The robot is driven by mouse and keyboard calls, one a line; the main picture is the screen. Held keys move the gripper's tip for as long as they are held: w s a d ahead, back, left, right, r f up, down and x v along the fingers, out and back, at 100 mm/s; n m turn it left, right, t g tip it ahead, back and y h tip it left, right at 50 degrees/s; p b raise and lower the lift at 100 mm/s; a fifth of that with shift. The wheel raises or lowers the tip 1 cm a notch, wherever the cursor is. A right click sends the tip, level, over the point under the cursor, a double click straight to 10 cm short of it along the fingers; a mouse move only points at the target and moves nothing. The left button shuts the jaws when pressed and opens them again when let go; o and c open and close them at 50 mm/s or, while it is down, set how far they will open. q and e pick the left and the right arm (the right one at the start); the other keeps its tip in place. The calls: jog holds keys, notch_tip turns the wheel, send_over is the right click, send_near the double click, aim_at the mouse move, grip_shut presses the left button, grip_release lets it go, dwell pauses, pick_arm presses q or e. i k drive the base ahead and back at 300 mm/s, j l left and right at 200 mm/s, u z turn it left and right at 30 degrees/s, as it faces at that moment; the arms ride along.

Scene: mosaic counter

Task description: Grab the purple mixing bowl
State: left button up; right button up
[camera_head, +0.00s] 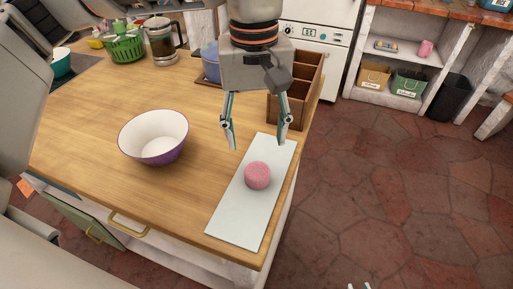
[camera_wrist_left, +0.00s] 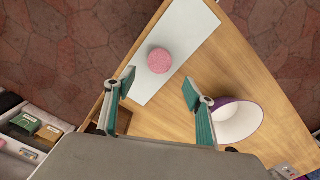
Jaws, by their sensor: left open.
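The purple mixing bowl (camera_head: 168,155), white inside, stands upright on the wooden counter (camera_head: 85,135), left of centre in the head view. It also shows in the left wrist view (camera_wrist_left: 240,122), beside the right-hand finger. My left gripper (camera_head: 256,138) is open and empty above the counter, to the right of the bowl and apart from it. In the left wrist view its two fingers (camera_wrist_left: 158,92) are spread wide. The tips of my right gripper (camera_head: 360,286) just show at the bottom edge of the head view; most of it is hidden.
A pink round item (camera_head: 257,175) lies on a pale board (camera_head: 233,220) near the counter's right edge. A wooden divided box (camera_head: 307,85) stands behind my left gripper. A blue pot (camera_head: 211,70), a coffee press (camera_head: 162,45) and a green basket (camera_head: 124,48) stand further back. Counter around the bowl is clear.

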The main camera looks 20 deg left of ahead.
aim_at(156, 138)
jog(key=k+l, duration=0.2)
jog(key=k, duration=0.3)
jog(key=k+l, duration=0.2)
jog(key=k, duration=0.25)
